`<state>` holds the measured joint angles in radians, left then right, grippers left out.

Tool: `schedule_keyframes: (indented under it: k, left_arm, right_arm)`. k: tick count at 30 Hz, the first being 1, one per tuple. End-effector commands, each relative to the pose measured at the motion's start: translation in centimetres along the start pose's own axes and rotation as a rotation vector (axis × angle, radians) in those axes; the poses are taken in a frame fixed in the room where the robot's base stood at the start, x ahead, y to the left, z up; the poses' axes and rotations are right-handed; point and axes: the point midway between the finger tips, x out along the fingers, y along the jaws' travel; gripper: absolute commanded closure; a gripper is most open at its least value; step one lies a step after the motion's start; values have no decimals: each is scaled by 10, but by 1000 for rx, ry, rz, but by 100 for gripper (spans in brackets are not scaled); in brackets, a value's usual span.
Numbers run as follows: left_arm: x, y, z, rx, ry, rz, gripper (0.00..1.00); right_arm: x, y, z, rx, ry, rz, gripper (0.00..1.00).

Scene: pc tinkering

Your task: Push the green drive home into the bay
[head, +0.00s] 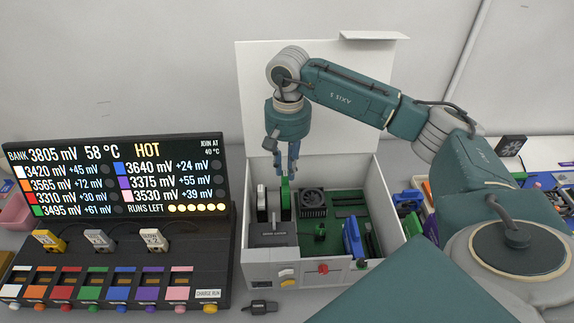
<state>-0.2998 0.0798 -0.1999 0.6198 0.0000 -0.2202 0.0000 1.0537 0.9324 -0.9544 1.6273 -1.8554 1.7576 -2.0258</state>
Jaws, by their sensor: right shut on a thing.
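The green drive (285,192) stands upright at the left side of the open white case (262,271), above the grey drive bay (268,240). My right gripper (292,172) points straight down from above and is shut on the green drive's top. Dark and white upright pieces (262,203) stand just left of the green drive. How deep the drive sits in the bay cannot be told from this angle. My left gripper is not in view.
A fan (312,203), a green board (318,240) and a blue card (353,240) fill the case's right part. The raised white lid (257,95) stands behind. A black display (115,180) with a slotted console is at left. A small black object (260,306) lies in front.

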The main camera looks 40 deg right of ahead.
Motion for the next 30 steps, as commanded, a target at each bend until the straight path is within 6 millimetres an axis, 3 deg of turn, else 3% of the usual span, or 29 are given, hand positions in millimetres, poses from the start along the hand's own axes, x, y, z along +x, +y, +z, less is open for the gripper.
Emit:
schedule_keyframes:
  k: [30]
  left_arm:
    - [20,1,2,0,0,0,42]
  right_arm:
    - [23,0,0,0,0,0,100]
